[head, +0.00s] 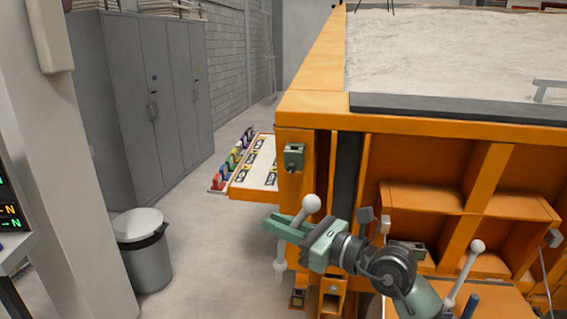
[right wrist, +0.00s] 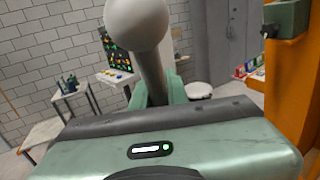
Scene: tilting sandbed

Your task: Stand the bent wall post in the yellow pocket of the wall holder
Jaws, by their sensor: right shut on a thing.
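In the right wrist view the ball (right wrist: 137,22) and grey shaft rise between the fingers; the bend is hard to make out. A row of small coloured pockets, which looks like the wall holder (head: 215,185), runs along the left edge of an orange-edged shelf, farther off and left of my gripper. It also shows in the right wrist view (right wrist: 247,68). My left gripper is not in view.
The orange sandbed frame (head: 430,122) fills the right side, with a green box (head: 294,156) on its corner post. A second ball-ended post (head: 478,247) leans at the lower right. A bin (head: 143,255) and grey lockers (head: 150,100) stand left. The floor between is clear.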

